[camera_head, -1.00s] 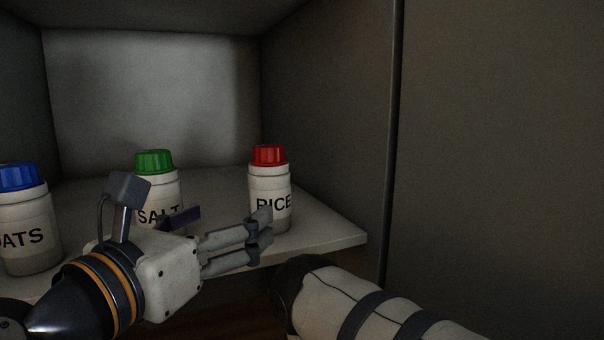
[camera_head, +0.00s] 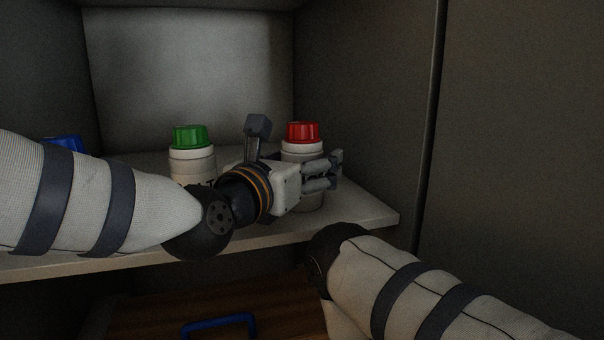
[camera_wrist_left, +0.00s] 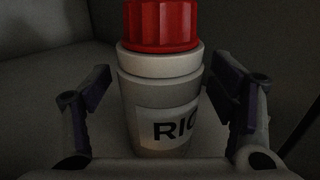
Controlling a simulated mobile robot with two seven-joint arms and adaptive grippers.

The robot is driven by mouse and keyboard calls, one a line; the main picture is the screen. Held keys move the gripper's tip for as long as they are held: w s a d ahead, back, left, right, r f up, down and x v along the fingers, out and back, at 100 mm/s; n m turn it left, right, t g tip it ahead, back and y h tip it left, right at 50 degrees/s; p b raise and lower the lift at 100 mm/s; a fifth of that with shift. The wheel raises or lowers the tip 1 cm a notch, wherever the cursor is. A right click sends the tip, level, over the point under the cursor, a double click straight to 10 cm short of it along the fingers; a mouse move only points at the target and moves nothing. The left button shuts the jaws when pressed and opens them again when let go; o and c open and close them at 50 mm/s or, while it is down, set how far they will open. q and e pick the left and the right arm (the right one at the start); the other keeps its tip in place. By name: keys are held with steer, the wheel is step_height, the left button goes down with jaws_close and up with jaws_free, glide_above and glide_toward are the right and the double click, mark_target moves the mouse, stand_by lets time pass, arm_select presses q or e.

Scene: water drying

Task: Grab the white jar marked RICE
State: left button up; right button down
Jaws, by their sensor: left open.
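The white jar marked RICE (camera_head: 301,149) with a red lid stands upright on the shelf at the right in the head view. My left gripper (camera_head: 328,171) is in front of it and hides its lower part and label. In the left wrist view the jar (camera_wrist_left: 160,90) stands between the two open fingers of the gripper (camera_wrist_left: 165,105), with a visible gap on each side. Part of its label reads "RIC". The right gripper cannot be seen; only part of my right arm shows at lower right.
A white jar with a green lid (camera_head: 191,160) stands on the shelf (camera_head: 365,215) to the left. A blue lid (camera_head: 66,144) shows behind my left arm at far left. The cabinet side wall (camera_head: 360,110) is right of the RICE jar. A blue handle (camera_head: 219,324) is below.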

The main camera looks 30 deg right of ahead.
arm_select(q)
steer(key=c, duration=1.6)
steer(key=shift+r, duration=0.1)
steer(key=shift+r, duration=0.1)
steer(key=shift+c, duration=0.2)
